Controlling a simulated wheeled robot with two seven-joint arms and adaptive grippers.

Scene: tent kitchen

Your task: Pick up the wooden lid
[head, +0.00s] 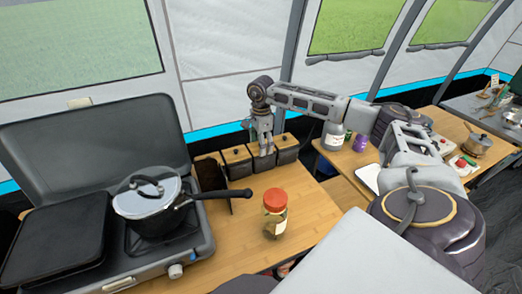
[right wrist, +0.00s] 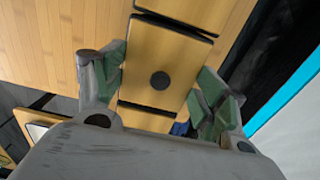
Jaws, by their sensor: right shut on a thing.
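Three dark canisters with wooden lids stand in a row at the back of the wooden counter in the head view. My right gripper (head: 264,146) points down at the middle one, whose wooden lid (head: 256,148) is partly hidden behind the fingers. In the right wrist view the wooden lid (right wrist: 150,62) with a dark round knob lies between the green-padded fingers of my right gripper (right wrist: 160,82). My left gripper is not in view.
Beside it are the left lidded canister (head: 235,158) and the right one (head: 286,146). A red-capped jar (head: 275,212) stands in front. A pot (head: 148,205) sits on the stove (head: 195,245) at left. The counter (head: 318,218) right of the jar is clear.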

